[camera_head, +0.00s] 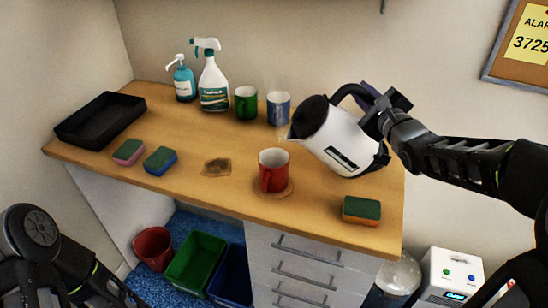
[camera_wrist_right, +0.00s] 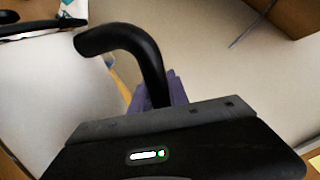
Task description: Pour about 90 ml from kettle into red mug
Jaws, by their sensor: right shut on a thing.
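The white kettle (camera_head: 345,140), with a black lid and black handle, is held above the right part of the table, tilted with its spout to the left. Its spout is above and slightly right of the red mug (camera_head: 273,178). I cannot make out a stream. The mug stands upright on a round brown coaster (camera_head: 285,191); its contents cannot be judged. My right gripper (camera_head: 385,112) is shut on the kettle's handle. The right wrist view shows the black handle (camera_wrist_right: 150,60) and the white kettle body (camera_wrist_right: 60,100) close up. My left arm shows at the lower left; its gripper is out of view.
A green mug (camera_head: 246,103) and a blue mug (camera_head: 278,108) stand behind, near a spray bottle (camera_head: 213,85) and a soap dispenser (camera_head: 184,82). Sponges (camera_head: 361,210) (camera_head: 160,160) (camera_head: 128,151), a brown stain (camera_head: 216,167) and a black tray (camera_head: 100,119) are on the table (camera_head: 215,205).

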